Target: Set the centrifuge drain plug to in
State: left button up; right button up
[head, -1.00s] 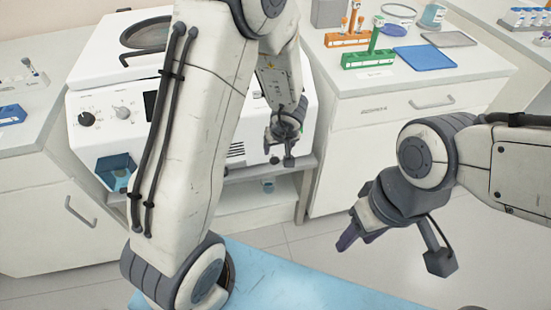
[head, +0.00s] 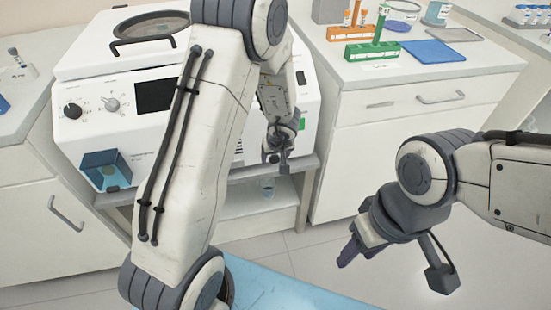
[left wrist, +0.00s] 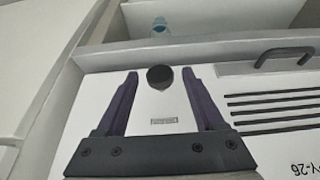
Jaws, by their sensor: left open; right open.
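The white centrifuge (head: 75,145) stands on a bench in the head view, with dials and a dark screen on its front. My left gripper (head: 275,158) is low at the right part of its front. In the left wrist view, the black round drain plug (left wrist: 160,77) sits on the white panel above a small label. The open fingers of my left gripper (left wrist: 160,92) lie either side of the plug, apparently not touching it. The plug is hidden in the head view. My right gripper (head: 355,252) is open and empty, above the floor.
A small beaker (head: 267,188) stands on the shelf below the centrifuge and also shows in the left wrist view (left wrist: 160,28). Vent slots and a dark handle (left wrist: 284,57) are beside the plug. A counter (head: 440,75) with tube racks stands at right.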

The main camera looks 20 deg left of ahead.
pick_arm(q)
grip_shut()
dwell(1.4)
